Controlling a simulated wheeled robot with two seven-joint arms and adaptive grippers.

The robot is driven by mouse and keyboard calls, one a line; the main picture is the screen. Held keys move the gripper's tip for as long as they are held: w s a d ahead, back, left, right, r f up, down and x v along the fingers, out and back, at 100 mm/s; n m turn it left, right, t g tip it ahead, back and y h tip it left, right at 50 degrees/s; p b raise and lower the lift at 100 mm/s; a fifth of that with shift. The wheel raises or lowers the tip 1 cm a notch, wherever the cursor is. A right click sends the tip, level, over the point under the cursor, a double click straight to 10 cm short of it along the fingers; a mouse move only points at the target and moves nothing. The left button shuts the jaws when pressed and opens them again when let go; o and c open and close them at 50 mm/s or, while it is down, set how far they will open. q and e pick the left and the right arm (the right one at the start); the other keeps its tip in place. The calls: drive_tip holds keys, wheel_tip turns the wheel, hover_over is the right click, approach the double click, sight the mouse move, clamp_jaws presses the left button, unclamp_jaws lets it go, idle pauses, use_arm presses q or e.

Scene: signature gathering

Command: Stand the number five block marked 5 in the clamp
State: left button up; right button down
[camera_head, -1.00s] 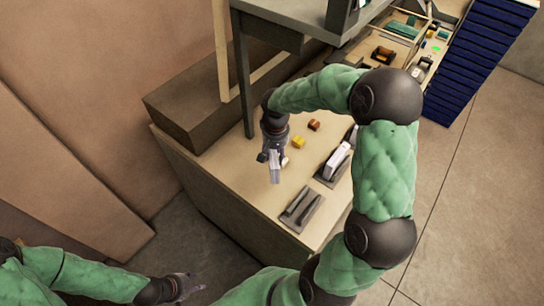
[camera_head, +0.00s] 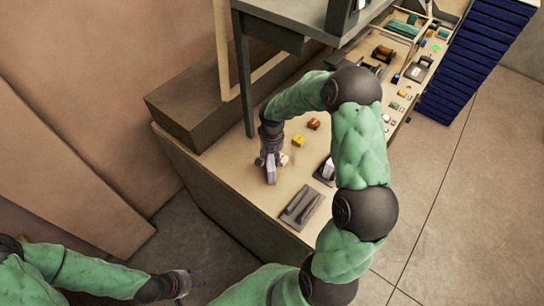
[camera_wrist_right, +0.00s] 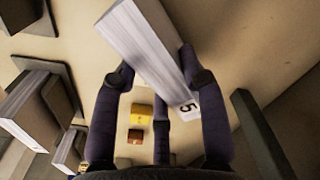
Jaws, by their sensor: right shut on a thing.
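The number five block (camera_wrist_right: 148,45) is a pale slab with ridged sides, and its marked 5 shows near my right gripper (camera_wrist_right: 160,80) in the wrist view. My right gripper (camera_head: 269,160) is shut on it and holds it over the left part of the bench. A grey base with two parallel bars (camera_head: 301,207), which looks like the clamp, lies near the bench's front corner, to the lower right of the block; nothing stands between its bars. My left gripper (camera_head: 184,283) is low at the left, away from the bench; its finger opening is unclear.
A yellow block (camera_head: 298,141) and a red-brown block (camera_head: 313,124) lie behind my right gripper. A white block (camera_head: 329,168) in a dark holder is partly hidden by my right arm. A shelf (camera_head: 285,25) overhangs the bench (camera_head: 228,167). Blue drawers (camera_head: 475,60) stand at the right.

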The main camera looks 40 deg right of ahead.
drive_tip(key=shift+f, duration=0.1)
drive_tip(key=shift+f, duration=0.1)
drive_tip(key=c, duration=0.7)
unclamp_jaws()
